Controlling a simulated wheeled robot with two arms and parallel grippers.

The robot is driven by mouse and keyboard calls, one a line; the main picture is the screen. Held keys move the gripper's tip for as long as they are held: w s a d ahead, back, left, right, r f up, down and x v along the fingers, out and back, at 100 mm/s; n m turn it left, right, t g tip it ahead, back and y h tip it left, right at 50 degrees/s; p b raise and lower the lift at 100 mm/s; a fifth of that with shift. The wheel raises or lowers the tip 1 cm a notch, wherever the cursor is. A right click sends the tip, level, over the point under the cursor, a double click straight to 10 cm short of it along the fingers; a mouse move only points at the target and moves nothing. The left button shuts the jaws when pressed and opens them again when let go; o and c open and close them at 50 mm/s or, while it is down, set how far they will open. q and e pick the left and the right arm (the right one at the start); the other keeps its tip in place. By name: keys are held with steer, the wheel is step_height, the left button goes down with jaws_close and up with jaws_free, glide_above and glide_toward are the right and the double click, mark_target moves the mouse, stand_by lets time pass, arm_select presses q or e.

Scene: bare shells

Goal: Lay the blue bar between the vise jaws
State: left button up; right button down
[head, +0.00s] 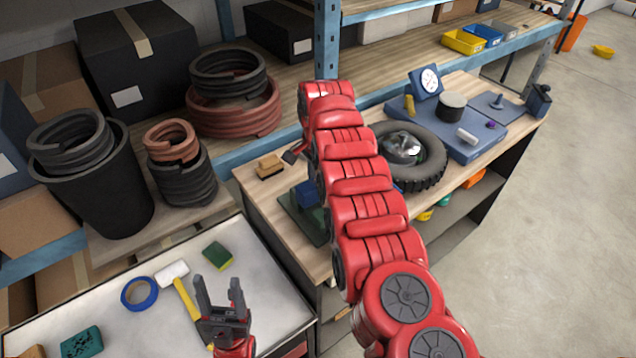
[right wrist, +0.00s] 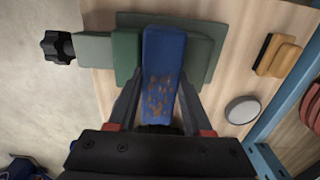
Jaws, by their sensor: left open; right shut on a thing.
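The blue bar (right wrist: 165,60), with rusty brown patches, is gripped by my right gripper (right wrist: 159,103). In the right wrist view it lines up with the gap between the vise's green jaw (right wrist: 126,55) and grey-green jaw (right wrist: 203,58). I cannot tell how deep it sits or whether it touches them. The vise's black knob (right wrist: 57,47) is on the left. In the head view my red right arm partly hides the vise (head: 300,222) and bar (head: 308,194), and covers the right gripper. My left gripper (head: 221,294) is open and empty above the white-topped surface.
A wooden-backed brush (head: 269,166) lies on the bench near the vise. A tyre (head: 428,165) and a blue plate (head: 466,146) are farther right. A mallet (head: 186,299), blue tape (head: 139,293) and green sponge (head: 217,256) lie near my left gripper. A metal shelf post (head: 327,45) stands behind.

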stand_by(0.7)
steer(key=shift+f+b, duration=0.15)
steer(key=shift+b, duration=0.3)
steer(key=shift+f+b, duration=0.95)
steer(key=shift+f, duration=0.3)
stand_by(0.5)
